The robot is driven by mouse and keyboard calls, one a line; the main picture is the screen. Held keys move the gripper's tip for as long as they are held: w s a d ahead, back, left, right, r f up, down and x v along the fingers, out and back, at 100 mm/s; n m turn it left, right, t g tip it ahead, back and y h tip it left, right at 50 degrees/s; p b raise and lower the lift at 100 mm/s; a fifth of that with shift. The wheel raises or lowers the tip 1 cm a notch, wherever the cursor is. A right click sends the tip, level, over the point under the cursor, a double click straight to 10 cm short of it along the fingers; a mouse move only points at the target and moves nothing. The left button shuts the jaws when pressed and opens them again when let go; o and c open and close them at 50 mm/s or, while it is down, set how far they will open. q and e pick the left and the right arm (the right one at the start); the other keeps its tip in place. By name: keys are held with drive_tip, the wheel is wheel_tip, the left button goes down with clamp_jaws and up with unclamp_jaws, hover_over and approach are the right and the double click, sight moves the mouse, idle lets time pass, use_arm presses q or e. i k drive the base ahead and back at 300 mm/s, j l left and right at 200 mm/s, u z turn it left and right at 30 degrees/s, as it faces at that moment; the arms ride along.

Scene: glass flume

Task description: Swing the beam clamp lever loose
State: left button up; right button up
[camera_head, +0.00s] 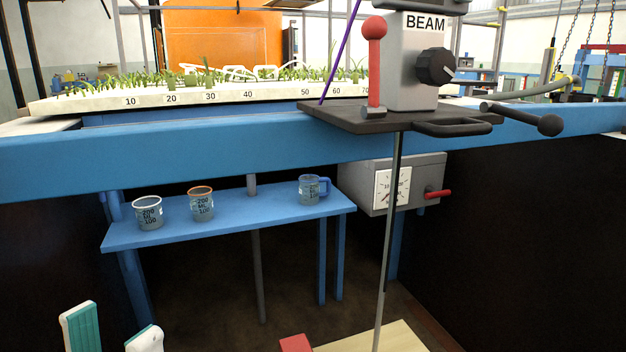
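A grey box labelled BEAM (412,68) with a black knob (437,67) stands on a dark carriage plate (340,117) on the blue rail. A lever with a red ball top (375,55) stands upright at the box's left. A black lever with a ball end (524,118) sticks out to the right from the plate. No label shows which of these levers is the beam clamp lever. My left gripper (112,334) is at the bottom left, fingers apart and empty, far below and left of both levers. My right gripper is not in view.
A black loop handle (453,127) is on the plate's front. A thin rod (388,250) hangs below it. A grey gauge box (425,178) with a red handle sits under the rail (200,160). A blue shelf (255,217) holds three beakers. Open space lies before the shelf.

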sight(374, 29)
drive_tip(key=k+l, duration=0.25)
drive_tip(key=k, duration=0.2)
drive_tip(key=k+l, duration=0.3)
drive_tip(key=k, duration=0.2)
drive_tip(key=k+l, duration=0.25)
drive_tip(key=k, duration=0.2)
